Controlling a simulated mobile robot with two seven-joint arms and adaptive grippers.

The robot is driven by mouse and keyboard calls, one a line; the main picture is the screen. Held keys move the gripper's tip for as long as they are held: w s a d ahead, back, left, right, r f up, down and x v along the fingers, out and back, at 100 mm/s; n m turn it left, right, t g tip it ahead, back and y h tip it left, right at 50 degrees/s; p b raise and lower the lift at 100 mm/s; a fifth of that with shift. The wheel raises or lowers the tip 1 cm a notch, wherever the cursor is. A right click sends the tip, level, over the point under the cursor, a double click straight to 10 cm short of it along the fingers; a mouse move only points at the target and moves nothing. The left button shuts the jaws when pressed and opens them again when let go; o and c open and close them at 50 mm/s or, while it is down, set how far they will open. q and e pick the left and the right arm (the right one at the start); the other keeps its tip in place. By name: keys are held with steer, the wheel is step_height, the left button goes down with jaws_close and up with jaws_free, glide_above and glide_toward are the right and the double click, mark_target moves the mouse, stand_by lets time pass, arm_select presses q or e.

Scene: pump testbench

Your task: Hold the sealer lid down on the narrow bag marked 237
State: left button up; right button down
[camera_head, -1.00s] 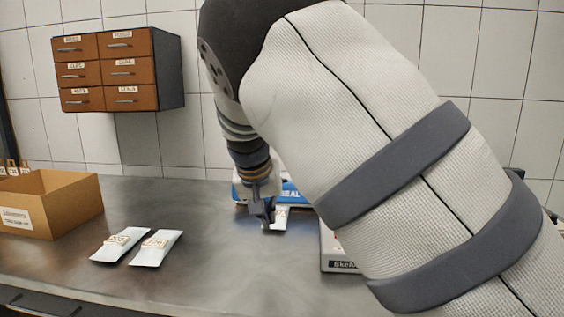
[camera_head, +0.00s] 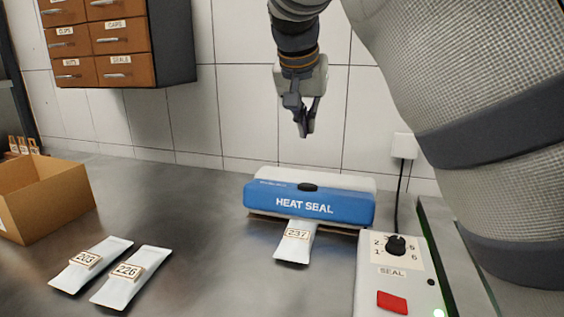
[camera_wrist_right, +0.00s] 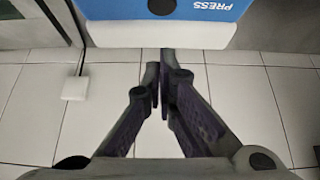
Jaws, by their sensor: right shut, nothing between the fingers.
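The heat sealer's blue lid (camera_head: 308,200) is at the back middle of the bench. The narrow white bag marked 237 (camera_head: 295,243) sticks out from under its front edge, its far end hidden below the lid. I cannot tell whether the lid presses on it. My right gripper (camera_head: 305,131) is shut and empty, pointing down in the air above the sealer and touching nothing. In the right wrist view the shut fingers (camera_wrist_right: 161,78) point toward the lid's edge (camera_wrist_right: 180,10), which bears the word PRESS. My left gripper is not in view.
Bags marked 203 (camera_head: 90,264) and 226 (camera_head: 131,277) lie at the front left, near a cardboard box (camera_head: 45,205). A control box (camera_head: 392,270) with a dial and red button stands right of bag 237. A drawer cabinet (camera_head: 120,42) hangs on the wall.

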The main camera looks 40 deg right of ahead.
steer(key=shift+a+r, duration=0.1)
steer(key=shift+r, duration=0.1)
glide_above(309, 185)
step_height(309, 185, down, 8)
steer(key=shift+w+f+b, duration=0.15)
steer(key=shift+f+b, duration=0.1)
steer(key=shift+b, duration=0.15)
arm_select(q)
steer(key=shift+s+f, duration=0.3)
arm_select(e)
steer(key=shift+s+a+f, duration=0.1)
steer(key=shift+s+f, duration=0.1)
steer(key=shift+f, duration=1.75)
